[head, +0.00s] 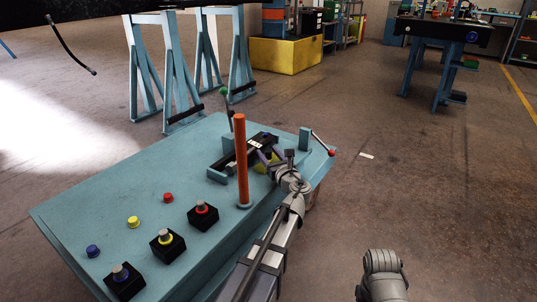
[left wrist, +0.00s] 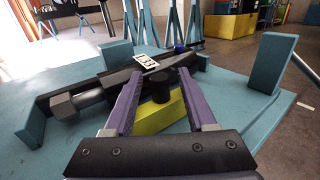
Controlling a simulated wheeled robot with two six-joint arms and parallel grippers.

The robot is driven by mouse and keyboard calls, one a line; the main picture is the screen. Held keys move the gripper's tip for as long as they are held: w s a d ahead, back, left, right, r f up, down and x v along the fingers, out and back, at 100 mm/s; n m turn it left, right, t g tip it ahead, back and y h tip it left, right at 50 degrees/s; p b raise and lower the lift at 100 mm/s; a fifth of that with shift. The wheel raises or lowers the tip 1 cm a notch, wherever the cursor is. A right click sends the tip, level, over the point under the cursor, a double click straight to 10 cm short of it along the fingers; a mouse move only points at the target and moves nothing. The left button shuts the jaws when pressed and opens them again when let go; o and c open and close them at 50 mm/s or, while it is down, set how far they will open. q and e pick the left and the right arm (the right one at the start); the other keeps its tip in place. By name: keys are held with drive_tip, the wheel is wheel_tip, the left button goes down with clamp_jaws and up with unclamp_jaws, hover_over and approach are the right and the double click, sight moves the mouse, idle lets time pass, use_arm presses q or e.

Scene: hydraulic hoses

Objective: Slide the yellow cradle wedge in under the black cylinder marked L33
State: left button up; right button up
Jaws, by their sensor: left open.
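The black cylinder (head: 264,137) lies in a blue-green cradle on the table and carries a white label. In the left wrist view the cylinder (left wrist: 120,79) runs across behind my fingers, and its label seems to read L33. The yellow wedge (left wrist: 158,118) with a black knob (left wrist: 160,86) sits on the near side of the cylinder; in the head view a bit of the yellow wedge (head: 262,164) shows beside my gripper. My left gripper (left wrist: 160,77) is open, its purple fingers on either side of the knob with gaps visible.
An orange-red post (head: 240,160) stands close left of my left arm. A red-knobbed lever (head: 322,143) and a green-knobbed lever (head: 227,108) flank the cradle. Button boxes (head: 203,216) and coloured caps occupy the front left of the blue-green table (head: 110,200).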

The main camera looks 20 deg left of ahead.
use_arm(q)
drive_tip(key=v, duration=0.7)
drive_tip(key=shift+s+d, duration=0.2)
drive_tip(key=shift+d, duration=0.05)
